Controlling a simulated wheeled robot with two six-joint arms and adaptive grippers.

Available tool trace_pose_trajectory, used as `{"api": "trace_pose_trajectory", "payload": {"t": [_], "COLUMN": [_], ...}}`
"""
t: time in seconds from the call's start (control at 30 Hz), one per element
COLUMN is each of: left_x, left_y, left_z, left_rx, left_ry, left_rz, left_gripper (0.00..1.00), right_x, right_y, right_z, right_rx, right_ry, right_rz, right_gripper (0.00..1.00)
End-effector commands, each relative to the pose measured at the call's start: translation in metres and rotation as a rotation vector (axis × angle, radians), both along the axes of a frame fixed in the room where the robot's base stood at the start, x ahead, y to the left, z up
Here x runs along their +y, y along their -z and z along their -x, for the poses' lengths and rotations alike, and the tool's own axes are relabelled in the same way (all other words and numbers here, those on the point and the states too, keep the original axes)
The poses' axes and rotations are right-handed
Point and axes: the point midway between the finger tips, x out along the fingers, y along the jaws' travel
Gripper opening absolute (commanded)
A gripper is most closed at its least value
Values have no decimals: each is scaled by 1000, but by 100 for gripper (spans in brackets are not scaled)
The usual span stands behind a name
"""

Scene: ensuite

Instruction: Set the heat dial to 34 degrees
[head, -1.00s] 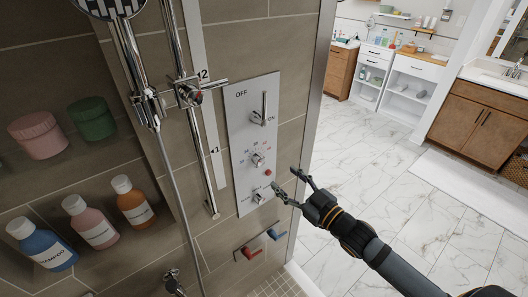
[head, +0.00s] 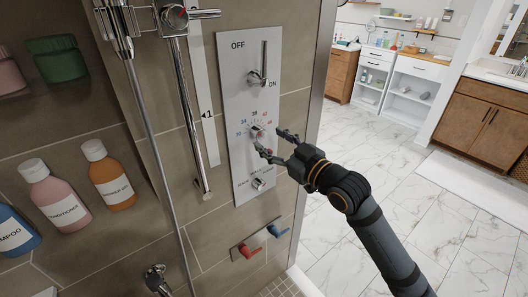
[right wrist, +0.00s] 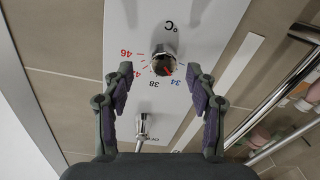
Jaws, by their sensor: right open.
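The heat dial (head: 257,132) is a small round chrome knob on a light wall panel (head: 239,110), ringed by temperature numbers. In the right wrist view the dial (right wrist: 162,62) shows a red mark on its lower right side, towards the printed 34; its exact setting is hard to read. My right gripper (head: 271,141) is open and close to the dial. In the right wrist view its fingers stand left and right of the dial, with gaps on both sides and nothing between them gripped. My left gripper is not in view.
Above the dial is an ON/OFF lever (head: 262,64), and below it a smaller chrome knob (head: 258,183). A vertical shower rail (head: 188,105) stands left of the panel. Red (head: 251,250) and blue (head: 277,231) handles sit lower. Open floor lies to the right.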

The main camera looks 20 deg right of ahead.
Motion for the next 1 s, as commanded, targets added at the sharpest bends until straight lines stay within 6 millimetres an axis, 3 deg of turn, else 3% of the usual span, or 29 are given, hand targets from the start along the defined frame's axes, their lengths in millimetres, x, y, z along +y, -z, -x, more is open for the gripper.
{"api": "trace_pose_trajectory", "payload": {"t": [0.07, 0.3, 0.67, 1.0], "left_x": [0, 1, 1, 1], "left_y": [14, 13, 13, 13], "left_z": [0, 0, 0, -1], "left_rx": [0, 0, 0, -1], "left_ry": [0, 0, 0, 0], "left_rz": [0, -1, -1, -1], "left_gripper": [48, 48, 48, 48], "right_x": [7, 14, 16, 16], "right_y": [2, -2, -1, -1], "right_z": [-8, -28, -32, -31], "right_rx": [-5, -2, 1, 1], "right_ry": [-11, -8, -9, -9], "right_rz": [-10, -2, 1, 1], "right_gripper": [57, 57, 56, 10]}}
